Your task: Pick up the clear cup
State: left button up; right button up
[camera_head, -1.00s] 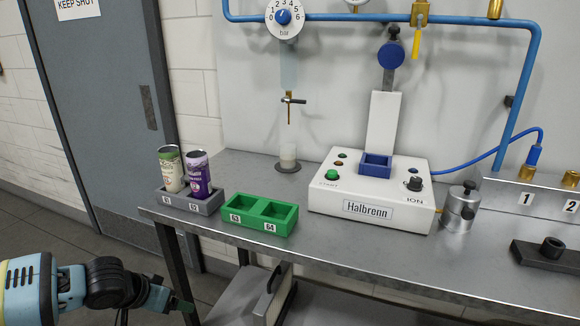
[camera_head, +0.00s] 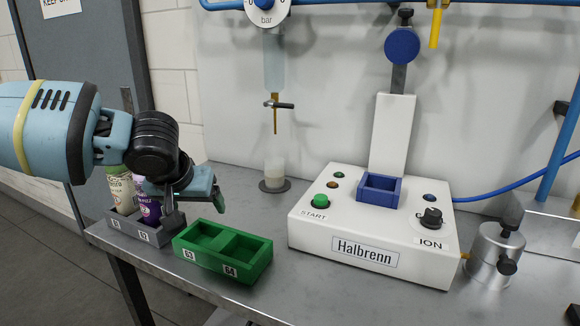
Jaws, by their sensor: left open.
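The clear cup (camera_head: 274,174) stands upright on a small dark round base on the metal bench, under a thin brass nozzle. It looks partly filled with something whitish. My left gripper (camera_head: 196,205) is open and empty, in front and to the left of the cup, apart from it. It hangs over the grey holder and partly covers the purple can. My right gripper is not in view.
The grey holder (camera_head: 148,232) carries a green-and-white can (camera_head: 121,188) and a purple can (camera_head: 148,208). An empty green two-pocket tray (camera_head: 222,262) sits beside it. The white Halbrenn machine (camera_head: 370,235) stands right of the cup. A brass nozzle (camera_head: 275,122) hangs above the cup.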

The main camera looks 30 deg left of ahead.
aim_at(274, 168)
jog(key=i, duration=0.9)
